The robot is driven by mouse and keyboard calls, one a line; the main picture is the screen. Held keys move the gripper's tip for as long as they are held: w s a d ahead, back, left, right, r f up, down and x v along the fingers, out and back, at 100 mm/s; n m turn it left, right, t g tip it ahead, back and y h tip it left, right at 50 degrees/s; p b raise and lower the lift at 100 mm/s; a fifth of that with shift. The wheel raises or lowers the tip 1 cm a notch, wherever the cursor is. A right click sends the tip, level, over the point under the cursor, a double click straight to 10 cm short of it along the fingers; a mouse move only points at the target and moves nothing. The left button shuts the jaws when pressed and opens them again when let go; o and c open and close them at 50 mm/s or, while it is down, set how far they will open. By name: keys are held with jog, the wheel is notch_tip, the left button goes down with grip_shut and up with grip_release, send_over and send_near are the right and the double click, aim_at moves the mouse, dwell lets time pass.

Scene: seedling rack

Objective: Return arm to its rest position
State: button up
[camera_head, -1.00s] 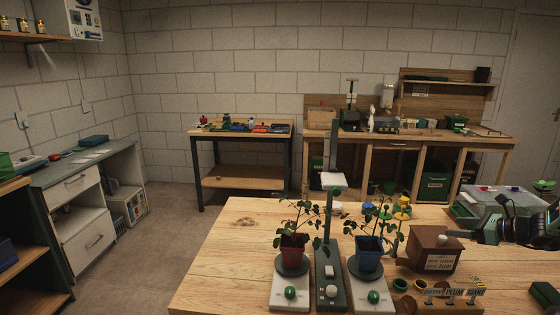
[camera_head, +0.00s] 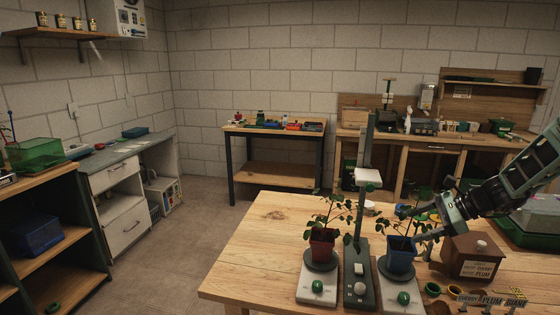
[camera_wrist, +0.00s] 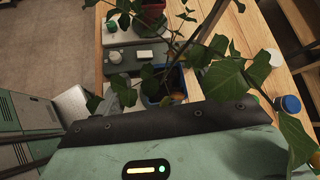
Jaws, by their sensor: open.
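My gripper (camera_head: 418,226) is open and comes in from the right in the head view. It is at the seedling in the blue pot (camera_head: 400,262), among or in front of its leaves. Whether the fingers touch the plant or pot is not clear. In the wrist view, leaves hang across the picture, and the blue pot (camera_wrist: 176,82) shows partly behind them, beyond the gripper's dark edge. The pot stands on a white-based stand with a green knob. My fingertips are hard to make out in the wrist view.
A red-potted seedling (camera_head: 322,250) stands on a similar stand to the left, with a dark green post (camera_head: 364,190) between. A brown wooden box (camera_head: 468,262) sits right of the blue pot, under my arm. The left part of the wooden table (camera_head: 255,250) is clear.

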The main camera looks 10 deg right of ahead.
jog(key=s+a+r+n+g+h+b, duration=0.1)
jog(key=s+a+n+g, duration=0.15)
jog(key=a+n, duration=0.45)
jog(key=s+a+n+g+h+b, duration=0.15)
jog(key=s+a, duration=0.25)
jog(key=a, duration=0.8)
jog(key=s+a+r+n+g, duration=0.1)
jog(key=s+a+n+g, duration=0.3)
jog(key=a, duration=0.5)
jog(key=s+a+n+h+b, duration=0.1)
jog(key=s+a+n, duration=0.3)
jog(key=s+n, duration=0.4)
jog(key=s+a+n+t+h+b, duration=0.1)
jog(key=s+a+n+h, duration=0.3)
jog(key=s+n, duration=0.5)
jog(key=s+a+b, duration=0.1)
jog(key=s, duration=0.2)
jog(key=shift+a+f+t, duration=0.3)
